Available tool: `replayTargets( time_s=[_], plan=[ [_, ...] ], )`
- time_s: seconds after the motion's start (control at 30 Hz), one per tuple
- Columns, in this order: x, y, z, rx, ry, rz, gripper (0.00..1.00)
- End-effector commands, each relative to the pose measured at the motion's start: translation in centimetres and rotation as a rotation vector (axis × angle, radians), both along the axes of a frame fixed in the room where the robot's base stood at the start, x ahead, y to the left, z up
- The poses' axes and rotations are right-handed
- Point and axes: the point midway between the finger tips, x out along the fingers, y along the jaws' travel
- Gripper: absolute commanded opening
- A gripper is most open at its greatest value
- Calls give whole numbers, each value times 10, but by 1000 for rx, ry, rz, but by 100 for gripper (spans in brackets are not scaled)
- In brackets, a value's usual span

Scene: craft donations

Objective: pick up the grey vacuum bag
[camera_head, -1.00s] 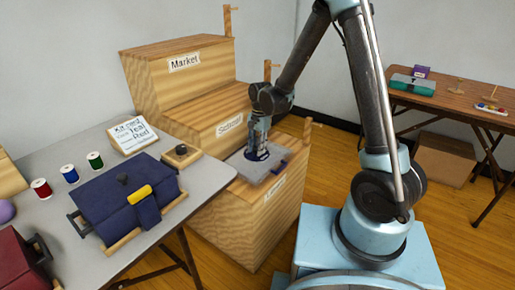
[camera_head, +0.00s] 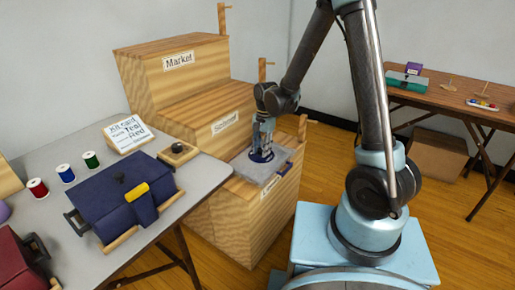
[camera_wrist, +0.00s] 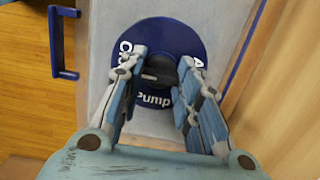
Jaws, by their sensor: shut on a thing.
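The grey vacuum bag (camera_head: 240,168) is a flat, pale grey slab over the lowest wooden step in the head view. In the wrist view the bag (camera_wrist: 100,90) has a round blue valve disc (camera_wrist: 188,40) with white lettering, partly "pump", and a black knob (camera_wrist: 160,68) at its middle. My gripper (camera_head: 262,151) points down onto the disc. In the wrist view my gripper (camera_wrist: 166,75) is shut on the knob, one finger on each side. I cannot tell whether the bag is clear of the step.
A blue handle (camera_wrist: 52,42) is at the bag's left in the wrist view. The stepped wooden stand (camera_head: 170,90), marked "Market" and "School", rises behind. A table (camera_head: 85,240) with a navy bag (camera_head: 110,205) and several spools is at left. Open floor (camera_head: 330,160) is at right.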

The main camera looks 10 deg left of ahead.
Motion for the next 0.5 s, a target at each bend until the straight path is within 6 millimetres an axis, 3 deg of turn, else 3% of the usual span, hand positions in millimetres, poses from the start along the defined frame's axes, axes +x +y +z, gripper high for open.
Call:
replayTargets(
  time_s=[0.4,0.43,0.5],
  plan=[
    [-2,-7,0,0,0,0,0],
    [-2,-7,0,0,0,0,33],
    [-2,-7,0,0,0,0,49]
  ],
)
